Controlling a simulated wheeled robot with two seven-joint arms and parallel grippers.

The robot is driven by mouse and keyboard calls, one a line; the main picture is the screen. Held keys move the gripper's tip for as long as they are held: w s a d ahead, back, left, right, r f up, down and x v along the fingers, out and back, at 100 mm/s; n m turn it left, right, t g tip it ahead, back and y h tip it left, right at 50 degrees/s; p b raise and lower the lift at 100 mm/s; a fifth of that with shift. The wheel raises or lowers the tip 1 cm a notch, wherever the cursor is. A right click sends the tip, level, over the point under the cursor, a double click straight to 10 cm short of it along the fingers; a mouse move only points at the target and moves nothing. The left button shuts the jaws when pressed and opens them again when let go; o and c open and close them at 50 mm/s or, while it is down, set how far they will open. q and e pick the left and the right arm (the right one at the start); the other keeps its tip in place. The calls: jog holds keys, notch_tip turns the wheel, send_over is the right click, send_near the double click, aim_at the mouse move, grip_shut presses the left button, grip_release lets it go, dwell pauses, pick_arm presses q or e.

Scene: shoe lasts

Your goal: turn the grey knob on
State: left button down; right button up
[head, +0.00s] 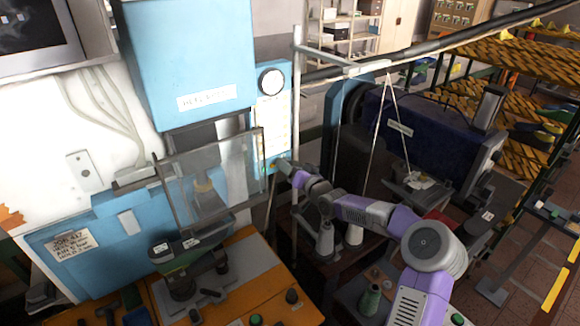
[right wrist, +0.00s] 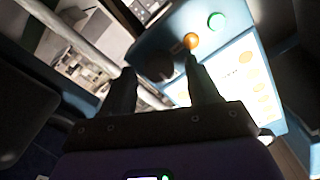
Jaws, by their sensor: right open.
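A dark round knob (right wrist: 157,65), which looks like the grey knob in shadow, stands on the blue control panel in the right wrist view. My right gripper (right wrist: 160,74) is open, with one finger on each side of the knob in that view. I cannot tell whether the fingers touch it. In the head view my right gripper (head: 279,164) is at the lower part of the narrow blue panel (head: 285,82) beside the press. The knob is too small or hidden to make out there. My left gripper is not in view.
Beside the knob are an orange button (right wrist: 191,41) and a green button (right wrist: 217,21). A round gauge (head: 271,81) sits above on the panel. A clear guard (head: 210,180) stands just left of my right gripper. A pale upright post (head: 297,110) is close on its right.

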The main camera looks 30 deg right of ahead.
jog(key=s+b, duration=0.1)
jog(key=s, duration=0.6)
jog(key=shift+s+d, duration=0.15)
jog(key=shift+d, duration=0.15)
